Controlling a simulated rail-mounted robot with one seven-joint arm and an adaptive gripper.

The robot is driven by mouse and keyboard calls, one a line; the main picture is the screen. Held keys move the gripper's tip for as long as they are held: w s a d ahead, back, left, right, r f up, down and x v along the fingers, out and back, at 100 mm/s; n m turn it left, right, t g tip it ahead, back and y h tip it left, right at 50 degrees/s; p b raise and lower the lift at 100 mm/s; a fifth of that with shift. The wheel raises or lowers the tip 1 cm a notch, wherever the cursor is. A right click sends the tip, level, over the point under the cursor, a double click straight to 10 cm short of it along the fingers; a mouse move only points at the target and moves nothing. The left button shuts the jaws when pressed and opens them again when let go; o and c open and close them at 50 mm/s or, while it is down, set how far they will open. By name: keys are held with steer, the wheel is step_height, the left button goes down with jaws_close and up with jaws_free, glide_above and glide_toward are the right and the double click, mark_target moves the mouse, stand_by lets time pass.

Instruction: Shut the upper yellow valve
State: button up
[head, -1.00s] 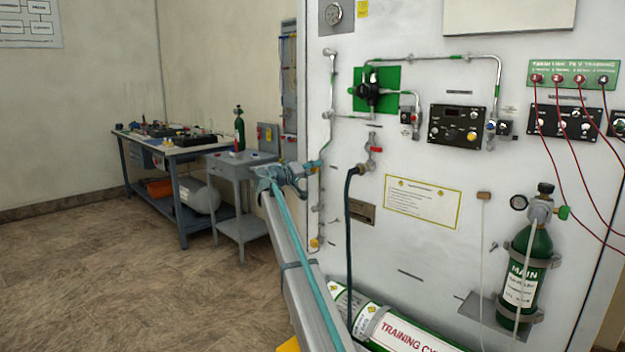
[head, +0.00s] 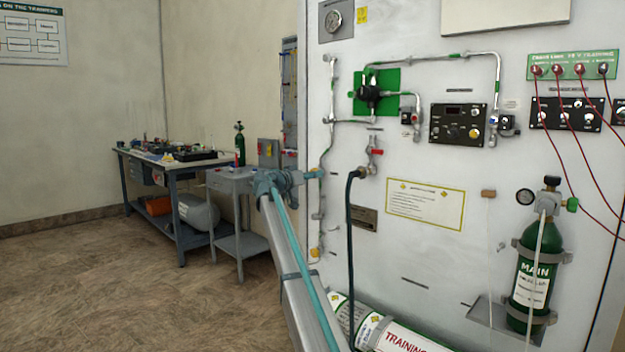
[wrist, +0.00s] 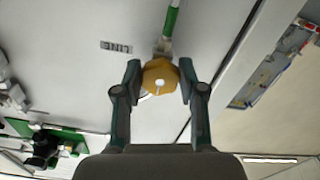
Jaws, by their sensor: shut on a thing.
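The upper yellow valve is an octagonal yellow knob with a pale centre (wrist: 160,76). It sits on a pipe with a green band on the white panel. My gripper (wrist: 160,67) has one finger on each side of the knob and is shut on it. In the head view my gripper (head: 298,178) is at the left edge of the panel, and only a small yellow bit of the valve shows past it. A lower yellow valve (head: 316,252) sits on the same pipe line below, clear of my gripper.
The white panel (head: 420,268) carries a green plate with a black regulator (head: 369,93), a red-handled valve with a black hose (head: 350,230), and a green cylinder (head: 530,280). A grey side table (head: 236,182) and a workbench stand at the left. The floor there is open.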

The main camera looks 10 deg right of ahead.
stand_by(0.3)
steer(key=o, duration=1.1)
steer(key=shift+o, duration=0.2)
steer(key=shift+a, duration=0.1)
steer(key=v, duration=1.1)
steer(key=shift+s+a, duration=0.25)
steer(key=shift+s, duration=0.1)
